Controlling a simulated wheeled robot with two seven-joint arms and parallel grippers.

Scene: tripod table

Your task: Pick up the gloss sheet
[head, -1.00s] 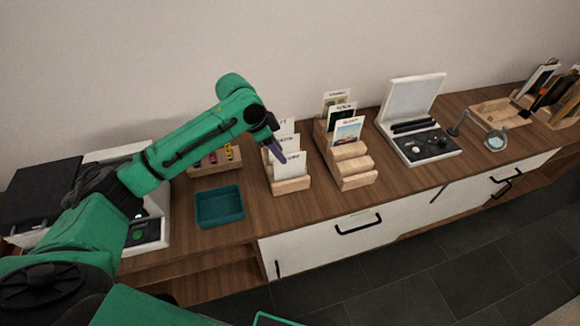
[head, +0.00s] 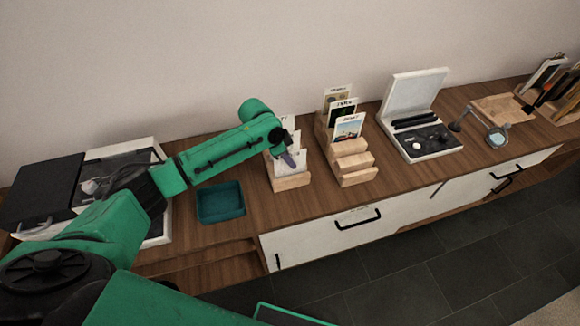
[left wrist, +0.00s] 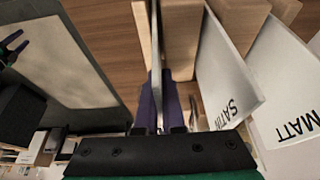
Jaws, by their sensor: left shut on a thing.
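The gloss sheet (head: 289,164) is the front white card in the left wooden rack (head: 293,182). Its label is covered by my gripper in the head view. My left gripper (head: 292,160) points down at this card. In the left wrist view its purple fingers (left wrist: 160,80) are shut on the thin sheet (left wrist: 159,38), seen nearly edge-on. The sheet's lower part still appears to stand at the rack. Beside it, apart from the fingers, stand the cards marked SATIN (left wrist: 228,68) and MATT (left wrist: 288,85). My right gripper is not in view.
A teal tray (head: 220,214) lies left of the rack. A second wooden rack (head: 352,165) with cards stands close on the right. Farther right are an open white case (head: 416,100) and a magnifier (head: 496,136). The wall is behind.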

